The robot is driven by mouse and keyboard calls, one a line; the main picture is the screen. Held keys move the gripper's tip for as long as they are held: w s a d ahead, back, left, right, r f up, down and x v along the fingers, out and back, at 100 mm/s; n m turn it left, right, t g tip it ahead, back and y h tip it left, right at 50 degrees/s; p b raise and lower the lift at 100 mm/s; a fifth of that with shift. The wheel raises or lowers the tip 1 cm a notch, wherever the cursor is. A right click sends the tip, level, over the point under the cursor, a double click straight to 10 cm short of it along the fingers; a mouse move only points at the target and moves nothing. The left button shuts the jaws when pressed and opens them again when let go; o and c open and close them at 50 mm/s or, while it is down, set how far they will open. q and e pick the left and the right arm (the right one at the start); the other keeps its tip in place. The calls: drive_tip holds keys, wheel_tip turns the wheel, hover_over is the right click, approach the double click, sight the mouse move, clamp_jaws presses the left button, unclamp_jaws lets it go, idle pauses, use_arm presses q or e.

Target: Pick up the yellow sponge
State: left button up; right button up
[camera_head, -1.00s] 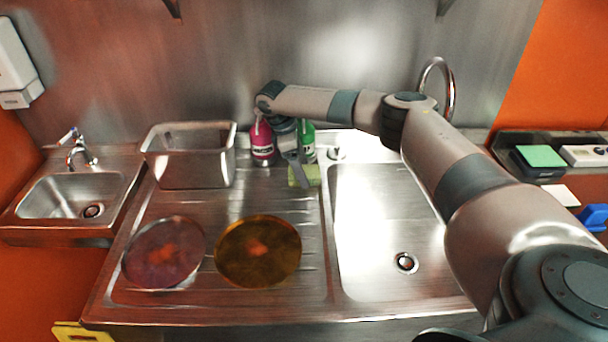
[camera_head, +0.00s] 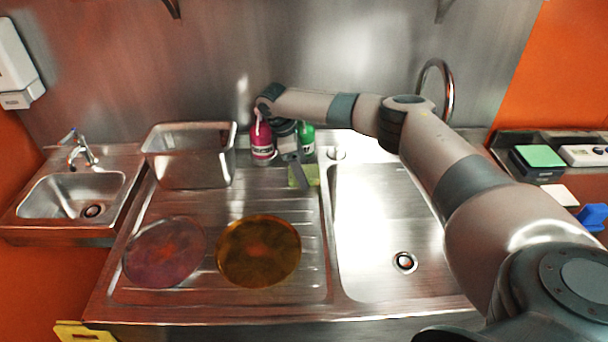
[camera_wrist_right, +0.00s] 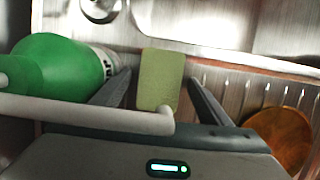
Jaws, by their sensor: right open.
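The yellow sponge (camera_head: 311,174) lies on the steel drainboard at the back, beside the bottles; it looks yellow-green. In the right wrist view the sponge (camera_wrist_right: 161,78) is between the two open fingers of my right gripper (camera_wrist_right: 160,85), with a visible gap to each finger. My right gripper (camera_head: 300,178) points down at the sponge in the head view and hides part of it. I cannot tell whether the fingers are at the sponge's height. My left gripper is not in view.
A pink bottle (camera_head: 262,143) and a green bottle (camera_head: 306,138) stand close to my gripper; the green one (camera_wrist_right: 62,68) lies left of the fingers in the wrist view. A steel bin (camera_head: 190,168), two plates (camera_head: 258,252) and a sink basin (camera_head: 385,225) are nearby.

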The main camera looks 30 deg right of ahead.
drive_tip(key=shift+c, duration=0.3)
drive_tip(key=c, duration=1.1)
drive_tip(key=shift+o, duration=0.2)
